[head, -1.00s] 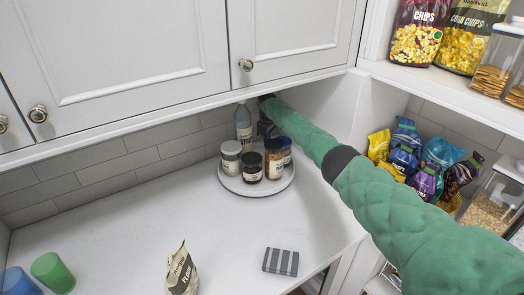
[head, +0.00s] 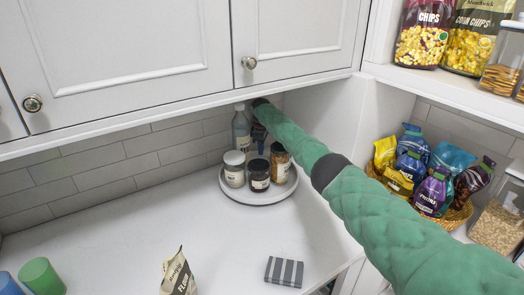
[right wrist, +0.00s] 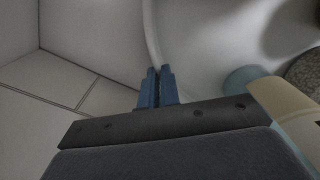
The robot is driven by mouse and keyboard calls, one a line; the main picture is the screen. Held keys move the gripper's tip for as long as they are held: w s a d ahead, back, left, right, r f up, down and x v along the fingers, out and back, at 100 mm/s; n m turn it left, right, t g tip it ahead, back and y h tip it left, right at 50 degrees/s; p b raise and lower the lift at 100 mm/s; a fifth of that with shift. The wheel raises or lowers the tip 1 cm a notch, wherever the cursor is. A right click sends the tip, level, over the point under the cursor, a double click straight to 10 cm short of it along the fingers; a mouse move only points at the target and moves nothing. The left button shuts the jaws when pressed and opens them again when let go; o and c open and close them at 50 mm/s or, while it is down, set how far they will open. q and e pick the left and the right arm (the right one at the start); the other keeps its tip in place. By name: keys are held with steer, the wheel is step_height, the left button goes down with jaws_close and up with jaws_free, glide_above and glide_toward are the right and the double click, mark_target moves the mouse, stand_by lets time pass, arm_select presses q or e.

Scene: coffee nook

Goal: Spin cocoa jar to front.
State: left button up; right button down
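A round white turntable (head: 258,198) stands in the counter's back corner. It carries a white-lidded jar (head: 234,172) at left, a dark jar (head: 259,177) in front, a brown jar with a dark lid (head: 280,165) at right and a pale bottle (head: 242,130) behind. The labels are too small to tell which is cocoa. My right gripper (head: 259,136) is behind the jars, partly hidden by them. In the right wrist view its blue fingers (right wrist: 157,88) are together, with their tips at the turntable's curved rim (right wrist: 150,35). Contact is unclear. My left gripper is out of view.
Upper cabinets (head: 130,60) overhang the counter close above my right arm. A basket of snack bags (head: 457,217) is at right. The counter's middle is clear.

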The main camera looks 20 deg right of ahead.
steer(key=shift+r, duration=0.1)
steer(key=c, duration=1.6)
jaws_free()
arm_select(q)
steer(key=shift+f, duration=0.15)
arm_select(e)
steer(key=shift+r, duration=0.35)
arm_select(q)
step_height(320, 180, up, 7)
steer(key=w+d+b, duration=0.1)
steer(key=b, duration=0.1)
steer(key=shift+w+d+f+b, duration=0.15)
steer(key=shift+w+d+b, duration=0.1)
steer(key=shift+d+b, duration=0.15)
arm_select(e)
steer(key=shift+r, duration=3.5)
